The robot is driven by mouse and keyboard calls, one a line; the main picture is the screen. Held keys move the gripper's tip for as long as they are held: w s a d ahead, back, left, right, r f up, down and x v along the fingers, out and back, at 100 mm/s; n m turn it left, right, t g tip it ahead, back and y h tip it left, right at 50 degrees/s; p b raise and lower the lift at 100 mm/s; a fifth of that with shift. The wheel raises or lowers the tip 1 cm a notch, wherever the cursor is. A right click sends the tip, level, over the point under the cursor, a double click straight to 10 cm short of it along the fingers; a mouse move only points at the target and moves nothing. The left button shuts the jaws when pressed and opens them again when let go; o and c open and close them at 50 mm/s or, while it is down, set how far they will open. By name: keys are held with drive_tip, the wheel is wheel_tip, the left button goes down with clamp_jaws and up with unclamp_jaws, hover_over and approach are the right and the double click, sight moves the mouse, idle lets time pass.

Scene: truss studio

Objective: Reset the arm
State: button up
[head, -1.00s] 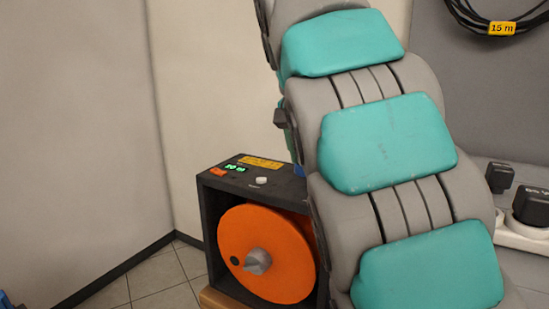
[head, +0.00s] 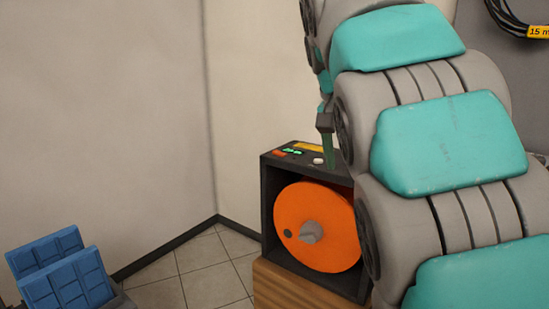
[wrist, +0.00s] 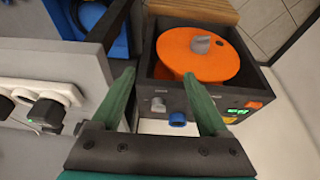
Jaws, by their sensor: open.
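My gripper (wrist: 159,78) is open, its two green fingers spread with nothing between the tips. In the wrist view the fingers reach over the near edge of a dark box with an orange reel (wrist: 200,56). A blue knob (wrist: 177,119) and a grey knob (wrist: 157,104) on the box show between the fingers; I cannot tell whether the fingers touch the box. In the head view my arm (head: 450,140) fills the right side, bent in several grey and teal segments.
The dark box (head: 268,215) with its orange reel (head: 310,225) stands on a wooden support (head: 275,285) near the wall corner. Blue panels (head: 65,280) stand at lower left. A cable coil hangs at upper right. White sockets with plugs (wrist: 40,98) lie left in the wrist view.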

drive_tip(key=s+d+f+n+g+y, duration=0.1)
drive_tip(key=s+f+n+g, duration=0.4)
drive_tip(key=s+f, duration=2.6)
drive_tip(key=shift+s+f+n+y, duration=0.2)
drive_tip(key=shift+s+n+y, duration=0.2)
drive_tip(key=shift+n+y, duration=0.55)
